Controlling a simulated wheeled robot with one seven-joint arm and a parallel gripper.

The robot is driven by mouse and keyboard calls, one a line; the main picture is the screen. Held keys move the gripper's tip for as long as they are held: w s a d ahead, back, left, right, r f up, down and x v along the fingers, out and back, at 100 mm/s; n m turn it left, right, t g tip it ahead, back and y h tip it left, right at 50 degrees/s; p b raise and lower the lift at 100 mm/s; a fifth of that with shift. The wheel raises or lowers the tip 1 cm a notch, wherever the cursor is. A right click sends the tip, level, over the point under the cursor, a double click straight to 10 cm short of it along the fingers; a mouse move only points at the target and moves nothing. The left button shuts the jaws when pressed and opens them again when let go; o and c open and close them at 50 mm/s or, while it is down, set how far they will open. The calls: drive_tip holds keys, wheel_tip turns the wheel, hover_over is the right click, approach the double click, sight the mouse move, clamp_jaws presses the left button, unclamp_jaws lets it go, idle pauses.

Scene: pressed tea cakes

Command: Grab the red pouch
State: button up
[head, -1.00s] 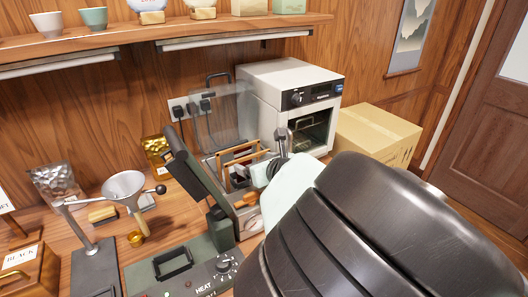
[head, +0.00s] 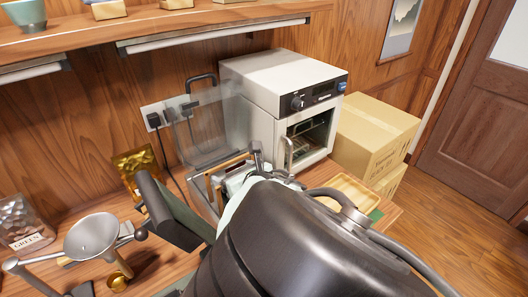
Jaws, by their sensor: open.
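No red pouch shows in the head view. My arm's large dark links cover the lower middle and right of the picture. Beyond them, a small part of my gripper (head: 246,172) shows over the wooden rack (head: 215,178), in front of the oven. My gripper is open; its fingers are mostly hidden and I see nothing held in it. A gold pouch (head: 135,166) stands against the back wall at left. A clear-silver pouch (head: 20,222) labelled GREEN stands at the far left.
A white oven (head: 285,90) stands at the back, with cardboard boxes (head: 378,130) to its right. A clear panel (head: 205,125) stands left of it. A metal funnel (head: 92,236) and a raised dark press lid (head: 170,212) are at left. A wooden tray (head: 350,190) lies at right.

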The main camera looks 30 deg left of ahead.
drive_tip(key=c, duration=1.1)
drive_tip(key=shift+c, duration=0.2)
drive_tip(key=shift+r, duration=0.1)
